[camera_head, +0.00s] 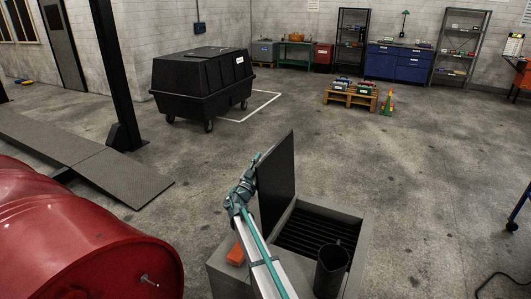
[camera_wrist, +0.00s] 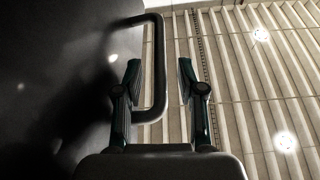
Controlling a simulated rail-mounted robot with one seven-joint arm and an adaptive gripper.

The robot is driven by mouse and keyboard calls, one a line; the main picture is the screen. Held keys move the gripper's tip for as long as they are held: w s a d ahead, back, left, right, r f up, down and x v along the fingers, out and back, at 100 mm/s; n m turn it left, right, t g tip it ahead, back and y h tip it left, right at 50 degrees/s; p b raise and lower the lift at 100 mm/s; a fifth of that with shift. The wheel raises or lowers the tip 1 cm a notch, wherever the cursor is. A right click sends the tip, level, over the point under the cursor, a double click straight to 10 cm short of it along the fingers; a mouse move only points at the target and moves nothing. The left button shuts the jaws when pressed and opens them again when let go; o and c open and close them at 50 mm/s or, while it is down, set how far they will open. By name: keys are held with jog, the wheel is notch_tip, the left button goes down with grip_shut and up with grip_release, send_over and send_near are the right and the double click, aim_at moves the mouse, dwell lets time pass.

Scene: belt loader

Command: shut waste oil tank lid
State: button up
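The waste oil tank (camera_head: 352,218) is a grey open-topped box at the bottom centre of the head view, with a dark slatted grate (camera_head: 312,232) inside. Its dark lid (camera_head: 277,182) stands open, roughly upright, at the tank's left side. My gripper (camera_head: 256,160) is at the lid's left face, near its upper edge. In the wrist view the lid (camera_wrist: 50,70) fills the left, with a dark looped handle (camera_wrist: 159,60) standing out from it. My gripper (camera_wrist: 160,75) is open, with the handle's outer bar between its fingers and visible gaps on both sides.
A black jug (camera_head: 332,268) stands at the tank's front, over the grate. An orange block (camera_head: 236,254) lies on the tank's left rim. A red drum (camera_head: 85,240) is at the lower left. A black wheeled bin (camera_head: 200,85) stands farther back. The floor right of the tank is mostly clear.

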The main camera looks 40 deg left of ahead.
jog(key=shift+p+x, duration=0.4)
jog(key=shift+x, duration=1.05)
grip_shut()
